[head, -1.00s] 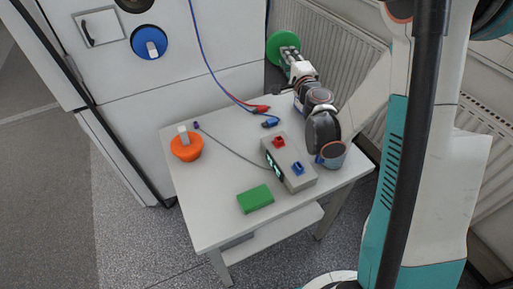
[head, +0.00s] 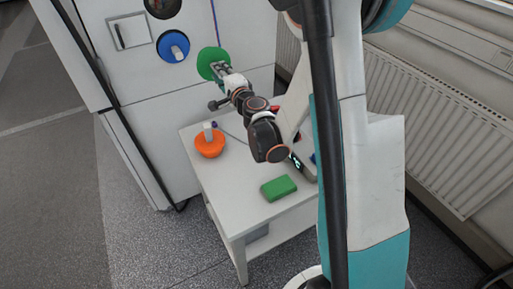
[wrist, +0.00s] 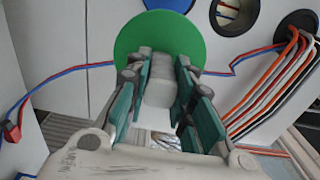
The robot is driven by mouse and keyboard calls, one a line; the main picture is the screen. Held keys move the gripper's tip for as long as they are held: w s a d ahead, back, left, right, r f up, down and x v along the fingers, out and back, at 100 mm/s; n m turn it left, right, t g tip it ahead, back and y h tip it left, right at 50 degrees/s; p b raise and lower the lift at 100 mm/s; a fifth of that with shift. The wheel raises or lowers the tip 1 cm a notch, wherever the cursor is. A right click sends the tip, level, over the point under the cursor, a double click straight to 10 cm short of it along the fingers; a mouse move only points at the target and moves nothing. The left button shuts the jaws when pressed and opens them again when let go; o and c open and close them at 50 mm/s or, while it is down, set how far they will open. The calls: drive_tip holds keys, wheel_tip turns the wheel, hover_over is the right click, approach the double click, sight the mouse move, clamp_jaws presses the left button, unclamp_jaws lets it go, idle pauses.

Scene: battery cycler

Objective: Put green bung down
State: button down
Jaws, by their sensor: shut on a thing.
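The green bung (head: 212,61) is a round green disc with a light grey grip; it also shows in the wrist view (wrist: 190,42). My gripper (head: 223,70) is shut on the bung's grey grip, with teal finger pads on both sides in the wrist view (wrist: 158,95). The bung is held in the air in front of the white cabinet, above the back of the small white table (head: 235,205). Its disc faces away from my gripper.
An orange bung (head: 210,146) stands at the table's left. A green block (head: 279,188) lies near the front right, by a grey meter (head: 303,167) partly hidden by my arm. A blue bung (head: 173,48) sits in the cabinet. Red and blue cables hang behind the held bung.

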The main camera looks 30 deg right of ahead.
drive_tip(key=shift+w+a+r, duration=0.1)
drive_tip(key=shift+w+a, duration=0.05)
drive_tip(key=shift+a, duration=0.9)
drive_tip(key=shift+a+r+n+g+y, duration=0.25)
drive_tip(key=shift+n+y, duration=0.25)
drive_tip(key=shift+y, duration=0.3)
drive_tip(key=s+a+f+n+g+y+p, duration=0.1)
drive_tip(key=s+a+n+g+y, duration=0.15)
drive_tip(key=a+n+g, duration=0.35)
drive_tip(key=s+a+f+n+g+y, duration=0.25)
drive_tip(key=a+n+g, duration=0.25)
drive_tip(key=a+g, duration=0.25)
drive_tip(key=s+d+r+n+g+h+p, duration=0.1)
drive_tip(key=s+d+n+g+h, duration=0.45)
drive_tip(key=s, duration=1.15)
wheel_tip(320, 180, down, 19)
drive_tip(key=d+t+h+b, duration=0.1)
drive_tip(key=d+b, duration=0.1)
drive_tip(key=b, duration=0.4)
drive_tip(key=shift+w+d+b, duration=0.25)
drive_tip(key=shift+w+b, duration=0.05)
drive_tip(key=c, duration=1.4)
unclamp_jaws()
drive_tip(key=shift+n+t, duration=0.25)
